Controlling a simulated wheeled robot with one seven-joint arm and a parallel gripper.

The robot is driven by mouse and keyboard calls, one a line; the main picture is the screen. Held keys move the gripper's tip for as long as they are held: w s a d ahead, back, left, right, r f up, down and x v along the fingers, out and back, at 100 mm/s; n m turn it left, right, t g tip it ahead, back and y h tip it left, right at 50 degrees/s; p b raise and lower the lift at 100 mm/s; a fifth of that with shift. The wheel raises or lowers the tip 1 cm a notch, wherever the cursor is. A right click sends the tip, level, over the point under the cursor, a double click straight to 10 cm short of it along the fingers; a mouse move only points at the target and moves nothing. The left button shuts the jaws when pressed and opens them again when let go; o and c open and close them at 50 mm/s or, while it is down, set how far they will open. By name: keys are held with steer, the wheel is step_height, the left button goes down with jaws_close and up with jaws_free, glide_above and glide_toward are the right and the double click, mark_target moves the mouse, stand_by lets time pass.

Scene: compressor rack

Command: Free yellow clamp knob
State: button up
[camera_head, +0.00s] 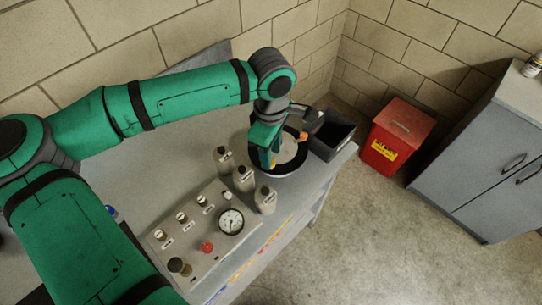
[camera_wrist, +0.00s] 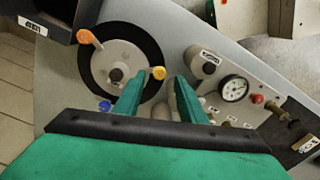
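The yellow clamp knob (camera_wrist: 158,73) sits on the rim of a round pale disc (camera_wrist: 115,60) with a dark outer ring. In the wrist view it appears between and just beyond the tips of my gripper (camera_wrist: 157,82). The two green fingers are apart, with nothing held between them. I cannot tell whether either finger touches the knob. An orange knob (camera_wrist: 85,36) and a blue knob (camera_wrist: 105,106) are on the same rim. In the head view my gripper (camera_head: 268,155) points down over the near left side of the disc (camera_head: 291,153) and hides part of it.
Several grey bottles (camera_head: 243,178) stand close by on the bench. A panel with a gauge (camera_head: 231,221) and a red button (camera_head: 207,247) lies nearer. A black bin (camera_head: 331,136) is beside the disc, and a red box (camera_head: 396,138) stands on the floor.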

mark_target(272, 162)
steer(key=shift+f, duration=1.3)
steer(key=shift+c, duration=0.2)
jaws_close()
